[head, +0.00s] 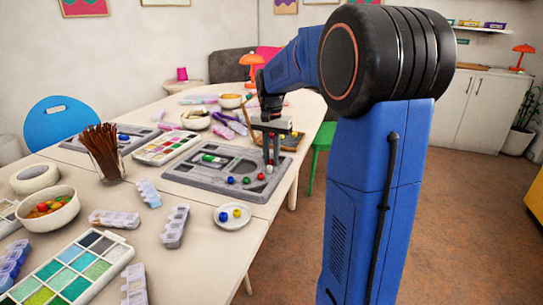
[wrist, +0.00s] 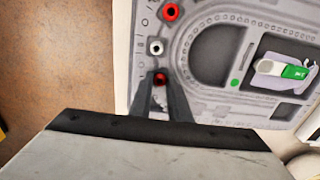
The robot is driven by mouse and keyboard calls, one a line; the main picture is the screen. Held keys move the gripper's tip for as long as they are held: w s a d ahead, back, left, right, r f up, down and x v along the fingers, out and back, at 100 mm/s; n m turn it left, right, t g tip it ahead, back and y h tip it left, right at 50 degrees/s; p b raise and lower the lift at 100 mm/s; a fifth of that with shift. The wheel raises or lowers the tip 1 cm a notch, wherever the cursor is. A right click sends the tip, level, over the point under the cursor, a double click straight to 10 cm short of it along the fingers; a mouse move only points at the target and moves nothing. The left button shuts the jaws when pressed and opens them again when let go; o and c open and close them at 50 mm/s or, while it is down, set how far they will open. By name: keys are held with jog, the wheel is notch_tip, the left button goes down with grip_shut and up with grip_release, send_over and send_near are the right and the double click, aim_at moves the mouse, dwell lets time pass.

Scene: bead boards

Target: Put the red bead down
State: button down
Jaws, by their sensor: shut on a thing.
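My gripper (head: 272,160) points down over the near right edge of the grey bead board (head: 190,178). It is shut on a red bead (wrist: 159,79), which sits between the fingertips in the wrist view (wrist: 160,82). A white bead (wrist: 156,47) lies just beyond the held bead, in line along the board's edge. A second red bead (wrist: 171,12) lies farther along the same line. I cannot tell whether the held bead touches the board.
A green-and-white tube (wrist: 282,69) lies in a recess. A small plate (head: 232,226) with blue and yellow beads stands nearby. A paint tray (head: 166,149) stands to the left.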

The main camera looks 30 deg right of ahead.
jog(key=c, duration=1.7)
grip_release()
jog(key=shift+o, duration=0.2)
jog(key=shift+r, duration=0.1)
notch_tip(320, 180, up, 11)
jog(key=s+a+n+t, duration=0.1)
jog(key=s+a+n, duration=0.1)
jog(key=s+a, duration=0.45)
jog(key=s+a+f+n+t, duration=0.1)
jog(key=s+a+f+n, duration=0.2)
jog(key=s, duration=0.5)
jog(key=s+a+f+n+t, duration=0.1)
jog(key=s+a+f+n, duration=0.1)
jog(key=s+f, duration=0.4)
jog(key=s+a+f+n+t, duration=0.1)
jog(key=s+a+f+n, duration=0.2)
jog(key=s, duration=0.6)
notch_tip(320, 180, down, 2)
jog(key=shift+s+a+f+n+t, duration=0.15)
jog(key=shift+s+a+n+t, duration=0.2)
jog(key=shift+a, duration=0.3)
